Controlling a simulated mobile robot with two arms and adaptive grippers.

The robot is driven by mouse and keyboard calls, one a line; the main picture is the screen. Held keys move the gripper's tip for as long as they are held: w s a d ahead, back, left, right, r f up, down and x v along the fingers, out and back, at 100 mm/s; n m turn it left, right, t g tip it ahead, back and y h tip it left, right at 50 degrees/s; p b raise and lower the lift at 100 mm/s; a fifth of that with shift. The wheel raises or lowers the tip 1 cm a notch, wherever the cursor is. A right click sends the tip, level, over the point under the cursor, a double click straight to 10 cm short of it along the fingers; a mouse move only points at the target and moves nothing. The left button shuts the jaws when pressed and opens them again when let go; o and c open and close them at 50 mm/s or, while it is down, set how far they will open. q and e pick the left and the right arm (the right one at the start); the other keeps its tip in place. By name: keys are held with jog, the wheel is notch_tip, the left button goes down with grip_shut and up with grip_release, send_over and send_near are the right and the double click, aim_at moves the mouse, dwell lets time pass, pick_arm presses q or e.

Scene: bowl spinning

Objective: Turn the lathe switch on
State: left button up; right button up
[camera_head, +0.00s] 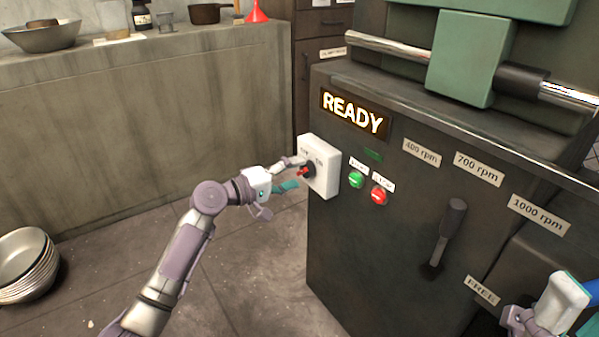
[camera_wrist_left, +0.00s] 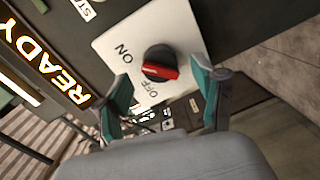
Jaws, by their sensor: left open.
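The lathe switch is a white plate (camera_head: 325,178) on the lathe's front corner with a red and black rotary knob (camera_head: 307,171). In the left wrist view the knob (camera_wrist_left: 160,66) sits between the words ON and OFF, with its red bar turned sideways. My left gripper (camera_head: 290,174) is at the knob, its fingers open. In the left wrist view the teal fingertips (camera_wrist_left: 166,92) stand on either side of the knob, apart from it as far as I can tell. My right gripper (camera_head: 548,318) shows only partly at the lower right corner.
The dark lathe (camera_head: 400,250) carries a lit READY sign (camera_head: 352,111), a green button (camera_head: 355,180), a red button (camera_head: 379,195) and a lever (camera_head: 447,235). Stacked bowls (camera_head: 25,265) stand on the floor at left. A counter (camera_head: 150,130) runs behind. The floor between is clear.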

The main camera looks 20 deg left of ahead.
pick_arm(q)
jog(key=v, duration=1)
